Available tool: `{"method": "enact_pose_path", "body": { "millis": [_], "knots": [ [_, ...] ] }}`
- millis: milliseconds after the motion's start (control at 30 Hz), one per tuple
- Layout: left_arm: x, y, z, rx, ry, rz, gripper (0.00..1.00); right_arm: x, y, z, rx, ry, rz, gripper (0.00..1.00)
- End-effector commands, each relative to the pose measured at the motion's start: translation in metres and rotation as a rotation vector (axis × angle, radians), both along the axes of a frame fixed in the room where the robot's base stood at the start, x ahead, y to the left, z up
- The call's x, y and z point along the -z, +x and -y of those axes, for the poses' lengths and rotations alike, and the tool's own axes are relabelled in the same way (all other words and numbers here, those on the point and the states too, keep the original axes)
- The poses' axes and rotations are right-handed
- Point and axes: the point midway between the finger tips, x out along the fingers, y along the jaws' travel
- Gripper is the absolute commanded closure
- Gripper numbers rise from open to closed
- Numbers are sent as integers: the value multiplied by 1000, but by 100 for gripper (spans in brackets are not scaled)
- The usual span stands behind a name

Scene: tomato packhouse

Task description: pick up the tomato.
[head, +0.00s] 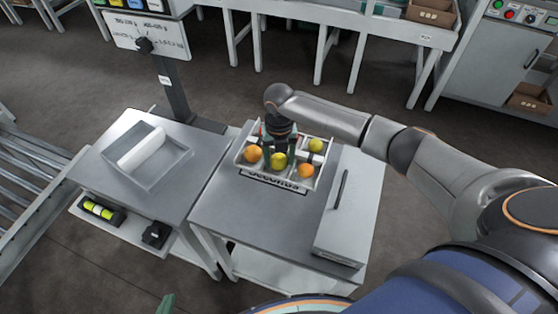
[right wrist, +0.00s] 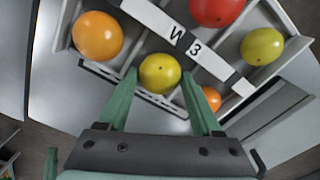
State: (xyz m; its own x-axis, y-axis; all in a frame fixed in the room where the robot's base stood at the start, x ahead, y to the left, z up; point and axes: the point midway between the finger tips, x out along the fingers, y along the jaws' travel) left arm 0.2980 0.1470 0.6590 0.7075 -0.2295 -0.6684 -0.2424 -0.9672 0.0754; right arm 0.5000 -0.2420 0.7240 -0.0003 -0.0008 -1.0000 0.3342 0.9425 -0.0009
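A yellow tomato (head: 278,160) sits at the front middle of a divided white tray (head: 246,177) with a "Seconds" label. My right gripper (head: 281,146) is over the tray, pointing down. In the right wrist view its green fingers are spread and the yellow tomato (right wrist: 160,73) shows between their tips, with no clear grip on it. Other tomatoes in the tray are an orange one (head: 253,153), a second orange one (head: 306,170), a yellow-green one (head: 316,145) and a red one (right wrist: 217,8). Only a green tip of my left gripper (head: 166,303) shows at the bottom edge.
The tray's white bar marked "W 3" (right wrist: 190,42) runs behind the yellow tomato. A grey box with a dark handle (head: 348,215) stands right of the tray. A scale with a shallow pan (head: 175,170) holding a white roll is at left. The table front (head: 250,225) is clear.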

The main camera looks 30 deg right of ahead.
Motion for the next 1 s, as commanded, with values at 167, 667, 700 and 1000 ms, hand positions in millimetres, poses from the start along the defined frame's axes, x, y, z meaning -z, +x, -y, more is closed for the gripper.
{"method": "enact_pose_path", "body": {
  "millis": [167,667,700,1000],
  "knots": [
    [2,-2,0,0,1,-6,100,0,0,0,0,0,0,55],
    [1,-2,-1,-1,3,-5,100,-11,1,0,0,1,3,64],
    [0,-2,-2,-2,3,-4,100,-15,1,0,-1,2,4,64],
    [-8,-1,-5,-9,5,6,100,-66,-2,-29,-4,3,5,64]
  ]
}}
